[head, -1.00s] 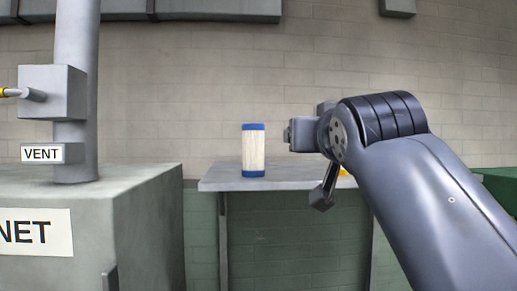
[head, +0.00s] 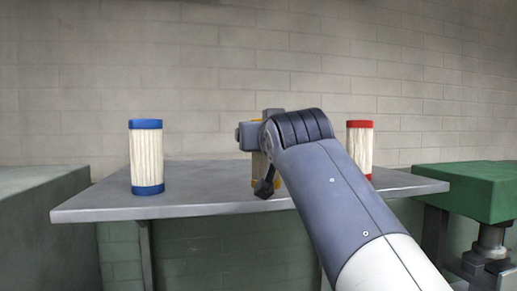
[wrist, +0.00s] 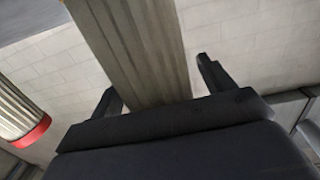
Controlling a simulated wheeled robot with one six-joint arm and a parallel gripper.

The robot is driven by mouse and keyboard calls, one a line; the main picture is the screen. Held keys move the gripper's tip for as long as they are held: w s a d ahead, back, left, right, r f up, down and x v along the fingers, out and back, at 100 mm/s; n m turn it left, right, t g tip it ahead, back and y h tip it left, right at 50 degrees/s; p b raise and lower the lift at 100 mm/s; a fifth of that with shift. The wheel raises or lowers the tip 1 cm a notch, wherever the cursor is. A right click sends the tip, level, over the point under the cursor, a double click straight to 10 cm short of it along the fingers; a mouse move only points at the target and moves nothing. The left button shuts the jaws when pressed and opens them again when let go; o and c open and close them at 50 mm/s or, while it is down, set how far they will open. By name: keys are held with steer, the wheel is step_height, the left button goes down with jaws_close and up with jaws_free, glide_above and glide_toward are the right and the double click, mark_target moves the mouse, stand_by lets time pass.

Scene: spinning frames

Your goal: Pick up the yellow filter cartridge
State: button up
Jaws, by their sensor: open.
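The yellow filter cartridge (head: 256,165) stands upright at the middle of the table, mostly hidden behind my wrist in the head view. Slivers of its yellow caps and pale pleated body show. In the wrist view, a pleated body (wrist: 140,45), apparently the same cartridge, fills the space ahead of my gripper (wrist: 160,86). One dark finger is on each side of it, with a gap visible at each. My gripper is open and not closed on it.
A blue-capped cartridge (head: 147,158) stands at the left of the grey table (head: 210,200). A red-capped cartridge (head: 359,148) stands to the right, and its red cap shows at the left in the wrist view (wrist: 28,131). A green block (head: 470,190) is beyond the table's right end.

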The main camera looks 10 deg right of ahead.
steer(key=shift+s, duration=0.1)
steer(key=shift+c, duration=0.5)
steer(key=c, duration=1)
steer(key=shift+c, duration=0.2)
steer(key=shift+r, duration=0.15)
steer(key=shift+r+p, duration=0.4)
steer(key=shift+r, duration=4.3)
steer(key=shift+a, duration=0.1)
